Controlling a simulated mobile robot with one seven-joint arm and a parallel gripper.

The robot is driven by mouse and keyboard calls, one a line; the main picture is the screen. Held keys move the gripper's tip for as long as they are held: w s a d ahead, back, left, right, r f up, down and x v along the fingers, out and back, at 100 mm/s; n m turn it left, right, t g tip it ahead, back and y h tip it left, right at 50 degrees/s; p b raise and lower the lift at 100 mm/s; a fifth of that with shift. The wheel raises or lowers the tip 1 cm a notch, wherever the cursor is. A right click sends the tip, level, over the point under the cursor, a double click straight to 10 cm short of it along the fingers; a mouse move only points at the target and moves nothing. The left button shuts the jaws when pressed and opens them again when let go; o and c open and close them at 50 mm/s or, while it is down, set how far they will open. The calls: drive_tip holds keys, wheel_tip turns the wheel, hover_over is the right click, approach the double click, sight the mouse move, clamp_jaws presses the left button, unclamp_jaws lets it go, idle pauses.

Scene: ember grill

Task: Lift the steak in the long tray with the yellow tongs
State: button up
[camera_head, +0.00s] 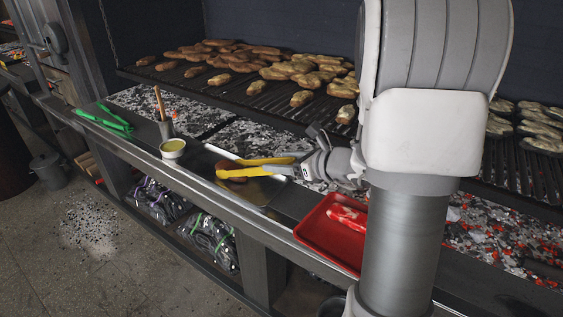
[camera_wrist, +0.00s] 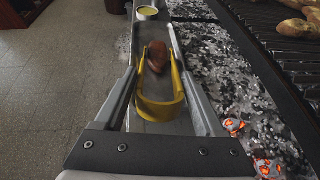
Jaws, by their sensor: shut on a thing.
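The yellow tongs (camera_head: 255,170) are held in my gripper (camera_head: 298,169), over the long metal tray (camera_head: 262,192) on the front ledge. In the wrist view my gripper (camera_wrist: 160,82) has one finger on each side of the tongs (camera_wrist: 160,112), whose arms point forward along the tray (camera_wrist: 183,126). The brown steak (camera_wrist: 157,57) appears between the tong arms near their tips. In the head view the steak (camera_head: 237,179) is mostly covered by the tongs. I cannot tell whether the tips touch it or whether it rests on the tray.
A cup of yellow sauce (camera_head: 172,150) with a brush stands left of the tray, with green tongs (camera_head: 103,122) farther left. A red tray (camera_head: 322,236) holding red meat (camera_head: 347,217) is to the right. Behind are glowing coals (camera_head: 500,238) and a food-covered grate (camera_head: 270,99).

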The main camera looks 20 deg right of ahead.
drive_tip(key=shift+s, duration=0.1)
drive_tip(key=s+d+r+p, duration=0.1)
drive_tip(key=s+r+p, duration=0.1)
drive_tip(key=s+r, duration=0.1)
drive_tip(key=s+d+r+p, duration=0.2)
drive_tip(key=s+r+p, duration=0.1)
drive_tip(key=s+d+r+p, duration=0.2)
drive_tip(key=s+r+p, duration=0.1)
drive_tip(key=s+r, duration=0.1)
idle(0.7)
drive_tip(key=s+a, duration=0.1)
drive_tip(key=s+a+b, duration=0.1)
drive_tip(key=a, duration=0.1)
drive_tip(key=s+a+b, duration=0.1)
drive_tip(key=a, duration=0.1)
drive_tip(key=shift+s+a, duration=0.15)
drive_tip(key=shift+s, duration=0.1)
idle(0.4)
